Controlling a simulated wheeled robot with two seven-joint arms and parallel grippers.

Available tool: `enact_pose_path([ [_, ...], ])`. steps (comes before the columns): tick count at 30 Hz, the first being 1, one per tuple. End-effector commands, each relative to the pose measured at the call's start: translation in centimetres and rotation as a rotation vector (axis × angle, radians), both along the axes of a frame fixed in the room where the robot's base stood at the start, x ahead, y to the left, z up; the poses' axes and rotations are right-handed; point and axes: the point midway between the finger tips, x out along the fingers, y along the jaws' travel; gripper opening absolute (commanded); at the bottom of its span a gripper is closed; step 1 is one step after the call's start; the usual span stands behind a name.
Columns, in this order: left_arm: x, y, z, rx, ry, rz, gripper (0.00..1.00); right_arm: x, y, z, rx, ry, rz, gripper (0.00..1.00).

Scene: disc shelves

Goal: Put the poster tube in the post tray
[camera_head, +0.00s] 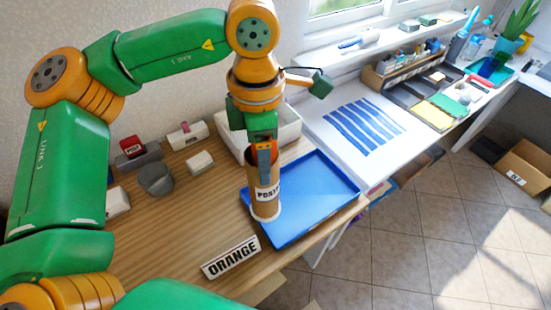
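The poster tube (265,205) is a brown cardboard cylinder with white end rims and a white label whose visible letters start "POS". It stands upright at the left part of a blue tray (318,192), with its lower end inside the tray's outline. I cannot tell whether it touches the tray floor. My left gripper (264,160) points down at the tube's top and is shut on it; the far finger is hidden. The blue tray is shallow and otherwise empty, and no label shows on it. My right gripper is not in view.
A white tray (287,130) stands behind the blue one. An "ORANGE" sign (231,257) stands in front. A grey cup (156,179) and small boxes are at the left. A white table with a blue-striped sheet (363,126) adjoins at the right.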

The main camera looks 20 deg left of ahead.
Motion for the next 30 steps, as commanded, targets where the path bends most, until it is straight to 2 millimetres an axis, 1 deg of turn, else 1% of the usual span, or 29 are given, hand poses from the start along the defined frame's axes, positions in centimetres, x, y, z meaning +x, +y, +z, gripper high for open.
enact_pose_path([
  [1, 0.6, -0.1, -0.6, 0.002, 0.005, -0.001, 0.0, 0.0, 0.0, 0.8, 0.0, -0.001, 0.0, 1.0],
  [3, 1.7, -0.4, -1.8, 0.001, 0.004, 0.0, 0.0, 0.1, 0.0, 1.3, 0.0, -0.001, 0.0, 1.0],
  [10, 3.6, -0.9, -4.5, 0.001, 0.003, 0.0, 0.0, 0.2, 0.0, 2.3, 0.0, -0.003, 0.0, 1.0],
  [12, 3.8, -0.8, -5.8, 0.002, 0.002, 0.0, 0.0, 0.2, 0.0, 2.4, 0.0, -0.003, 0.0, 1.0],
  [15, 3.7, -0.8, -7.3, 0.0, 0.001, 0.001, 0.0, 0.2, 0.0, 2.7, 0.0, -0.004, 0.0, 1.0],
  [18, 3.8, -0.8, -7.8, 0.0, -0.001, 0.001, 0.0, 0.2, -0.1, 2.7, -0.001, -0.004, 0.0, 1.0],
  [23, 3.8, -0.8, -7.8, 0.0, -0.002, 0.002, 0.0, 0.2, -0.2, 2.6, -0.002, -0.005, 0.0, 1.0],
  [27, 3.8, -0.8, -8.3, 0.0, -0.001, 0.002, 0.0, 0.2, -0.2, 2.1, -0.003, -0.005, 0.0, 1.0],
  [28, 3.8, -0.8, -8.2, 0.0, -0.001, 0.002, 0.71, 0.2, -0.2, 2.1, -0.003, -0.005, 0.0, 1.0],
  [29, 3.8, -0.8, -8.1, 0.0, -0.001, 0.002, 0.79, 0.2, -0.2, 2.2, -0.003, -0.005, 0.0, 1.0],
  [30, 3.7, -0.8, -8.1, 0.0, -0.001, 0.002, 0.9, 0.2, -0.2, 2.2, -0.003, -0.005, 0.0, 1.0],
])
